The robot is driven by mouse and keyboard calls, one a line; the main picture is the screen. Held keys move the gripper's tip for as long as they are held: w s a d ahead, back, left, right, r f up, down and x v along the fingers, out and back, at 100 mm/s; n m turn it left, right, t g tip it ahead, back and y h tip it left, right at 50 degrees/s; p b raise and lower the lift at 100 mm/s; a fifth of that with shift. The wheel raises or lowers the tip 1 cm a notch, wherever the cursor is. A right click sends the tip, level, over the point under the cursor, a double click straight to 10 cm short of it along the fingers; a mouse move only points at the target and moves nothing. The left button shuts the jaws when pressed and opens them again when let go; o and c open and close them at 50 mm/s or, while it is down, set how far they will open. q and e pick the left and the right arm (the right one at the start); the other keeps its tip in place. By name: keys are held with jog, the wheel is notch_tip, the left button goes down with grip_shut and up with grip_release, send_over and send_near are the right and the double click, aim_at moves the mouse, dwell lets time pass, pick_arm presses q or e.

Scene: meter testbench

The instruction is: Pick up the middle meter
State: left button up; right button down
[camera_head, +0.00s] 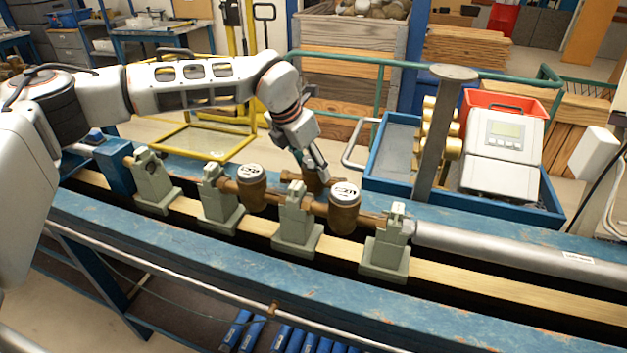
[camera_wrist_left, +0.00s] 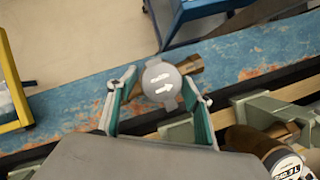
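Three brown meters show in the head view. The left meter (camera_head: 251,188) and the right meter (camera_head: 343,210) sit upright between grey-green clamps. The middle meter (camera_head: 312,181) is set back behind that row, partly hidden by my left gripper. Its grey round lid with white arrows (camera_wrist_left: 162,81) and brass pipe end (camera_wrist_left: 191,65) show in the wrist view. My left gripper (camera_head: 317,167) points down at it from above. In the wrist view its fingers (camera_wrist_left: 161,84) stand apart on both sides of the lid, with small gaps beside it. My right gripper is not in view.
Grey-green clamps (camera_head: 297,229) line the blue bench (camera_head: 170,258). A grey post (camera_head: 440,140) rises right of the meters. Behind it is a blue tray (camera_head: 384,183) with a grey device (camera_head: 502,155). A yellow frame (camera_head: 207,151) stands behind the bench at left.

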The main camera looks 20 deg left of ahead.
pick_arm(q)
grip_shut()
jog(key=shift+w+r, duration=0.1)
jog(key=shift+r, duration=0.05)
jog(key=shift+r, duration=0.1)
